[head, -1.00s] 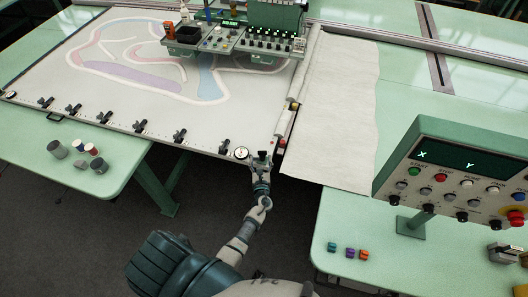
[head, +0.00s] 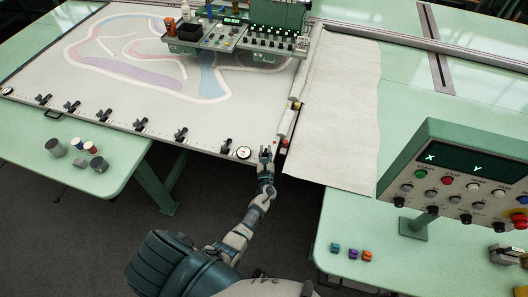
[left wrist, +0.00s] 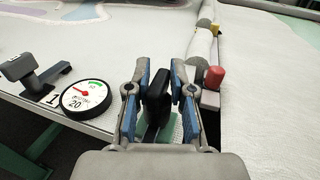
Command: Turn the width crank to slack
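My left gripper (head: 266,152) is at the front right corner of the frame table. The left wrist view shows its two blue-padded fingers (left wrist: 162,75) apart, with an upright black handle (left wrist: 157,97) between them. I take this handle to be the width crank, but its base is mostly hidden. Contact with the fingers cannot be made out. A round white gauge (head: 243,152) sits just left of the gripper; in the left wrist view its dial (left wrist: 85,98) has a red needle and a green band near the top. My right gripper is not in view.
A red-capped post (left wrist: 213,78) stands close right of the fingers. Black clamps (head: 181,135) line the table's front edge. A pale cloth (head: 335,110) lies to the right. A control console (head: 460,180) stands at right, with small coloured blocks (head: 350,253) near it.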

